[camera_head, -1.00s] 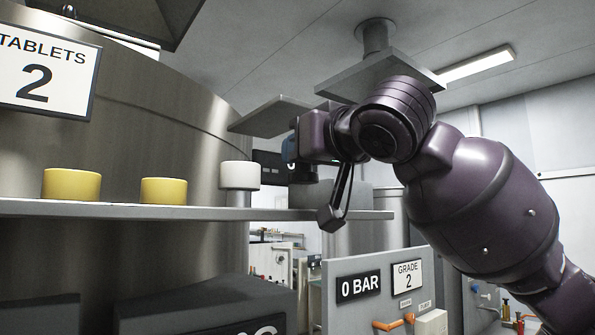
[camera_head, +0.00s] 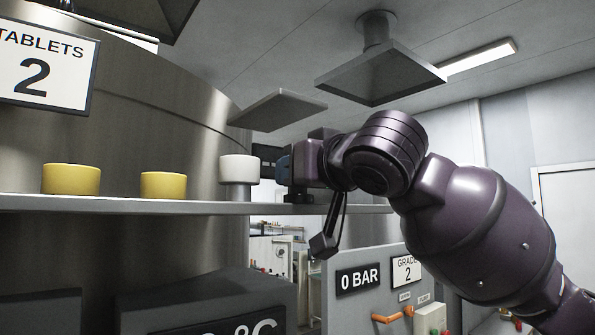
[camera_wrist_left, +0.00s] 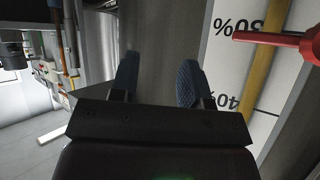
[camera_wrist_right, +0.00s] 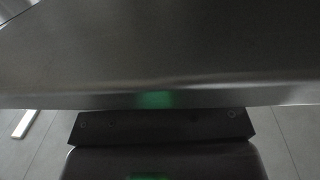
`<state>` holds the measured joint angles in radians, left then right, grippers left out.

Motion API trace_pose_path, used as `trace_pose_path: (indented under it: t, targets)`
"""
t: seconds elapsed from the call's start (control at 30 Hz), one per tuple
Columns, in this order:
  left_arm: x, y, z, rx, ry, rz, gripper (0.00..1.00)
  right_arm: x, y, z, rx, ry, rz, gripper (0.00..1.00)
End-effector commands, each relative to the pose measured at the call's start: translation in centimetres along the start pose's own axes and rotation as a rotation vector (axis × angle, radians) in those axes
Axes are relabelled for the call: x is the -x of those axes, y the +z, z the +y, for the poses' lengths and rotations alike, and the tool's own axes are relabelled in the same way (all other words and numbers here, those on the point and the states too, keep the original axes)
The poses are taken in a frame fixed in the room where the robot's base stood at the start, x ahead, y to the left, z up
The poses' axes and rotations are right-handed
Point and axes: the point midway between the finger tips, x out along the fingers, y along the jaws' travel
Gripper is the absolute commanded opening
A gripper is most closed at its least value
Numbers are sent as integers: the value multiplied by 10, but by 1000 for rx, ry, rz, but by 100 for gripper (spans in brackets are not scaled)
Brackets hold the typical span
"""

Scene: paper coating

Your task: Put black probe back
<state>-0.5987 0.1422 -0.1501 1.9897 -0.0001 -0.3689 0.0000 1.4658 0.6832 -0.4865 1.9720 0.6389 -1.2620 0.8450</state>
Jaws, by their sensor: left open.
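My right gripper (camera_head: 284,169) reaches over the shelf from the right, just right of the white-topped piece. A dark piece, seemingly the black probe (camera_head: 299,195), shows directly under its blue fingertips, low at the shelf. Its upper part is hidden by the fingers, and contact with the shelf is unclear. The gripper seems shut on it. In the right wrist view, a dark metal surface hides the fingers. My left gripper (camera_wrist_left: 157,80) is open and empty in the left wrist view. It is out of the head view.
A shelf (camera_head: 130,207) runs along a large steel drum. It carries two yellow cylinders (camera_head: 71,179) and a white-topped piece (camera_head: 239,169). A "0 BAR" panel (camera_head: 359,281) stands below right. A red handle (camera_wrist_left: 275,39) is right of my left gripper.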

Motion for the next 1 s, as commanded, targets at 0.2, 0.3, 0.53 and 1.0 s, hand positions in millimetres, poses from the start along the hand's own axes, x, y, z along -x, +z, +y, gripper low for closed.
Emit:
trace_pose_path:
  t: [0.2,0.3,0.53,1.0]
  targets:
    - [0,-1,0,0,0,1,43,0,-1,0,0,0,0,51]
    - [0,-1,0,0,0,1,43,0,-1,0,0,0,0,51]
    - [0,0,0,0,0,1,43,8,-4,0,0,0,2,51]
    - [-4,17,1,0,0,-13,43,92,-3,0,1,0,2,51]
